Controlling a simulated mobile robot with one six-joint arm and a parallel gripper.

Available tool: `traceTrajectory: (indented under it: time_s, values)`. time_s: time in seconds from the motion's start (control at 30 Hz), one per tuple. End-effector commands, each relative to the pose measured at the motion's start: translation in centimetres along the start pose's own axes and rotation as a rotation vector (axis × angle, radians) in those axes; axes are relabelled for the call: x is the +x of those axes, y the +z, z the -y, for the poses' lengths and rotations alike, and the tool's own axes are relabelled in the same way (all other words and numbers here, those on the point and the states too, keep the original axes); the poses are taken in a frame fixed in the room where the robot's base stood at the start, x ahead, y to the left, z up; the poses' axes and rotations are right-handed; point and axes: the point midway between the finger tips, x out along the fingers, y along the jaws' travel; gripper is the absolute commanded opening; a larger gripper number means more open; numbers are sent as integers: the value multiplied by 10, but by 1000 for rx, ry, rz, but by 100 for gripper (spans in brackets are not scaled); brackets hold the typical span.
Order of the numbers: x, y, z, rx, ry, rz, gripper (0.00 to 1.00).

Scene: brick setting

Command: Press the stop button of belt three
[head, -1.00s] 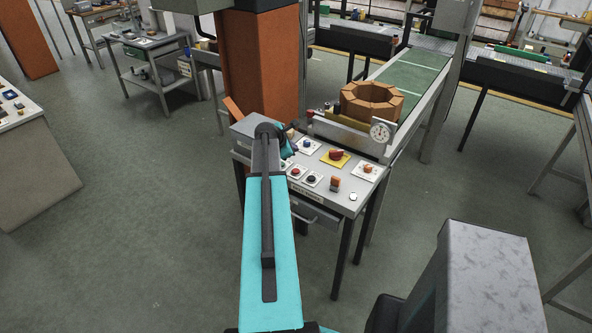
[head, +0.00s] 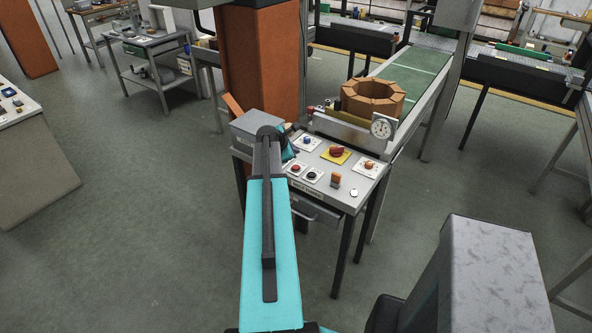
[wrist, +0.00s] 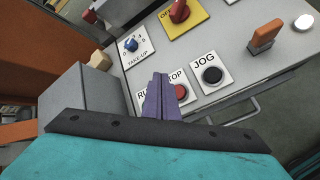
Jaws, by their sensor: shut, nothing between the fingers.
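In the head view my arm hides the fingers. A nameplate (head: 306,188) on the panel's front edge is too small to read.
The black JOG button (wrist: 212,75) is right of stop. A blue take-up knob (wrist: 131,44), a red switch on a yellow plate (wrist: 197,17) and an orange lever (wrist: 265,35) stand nearby. A grey box (wrist: 80,100) is left of the fingers. A belt (head: 415,72) runs behind.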

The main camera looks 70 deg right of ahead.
Motion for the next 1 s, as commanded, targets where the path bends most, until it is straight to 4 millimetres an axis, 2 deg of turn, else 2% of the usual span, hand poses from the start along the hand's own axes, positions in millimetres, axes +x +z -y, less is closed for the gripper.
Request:
traceTrajectory:
  time_s: [0.1, 0.5, 1.0]
  values:
    - [11, -8, 8, 0, 0, 0, 0]
    - [34, -24, 24, -1, -1, 1, 0]
    - [37, -27, 26, 0, 0, 1, 0]
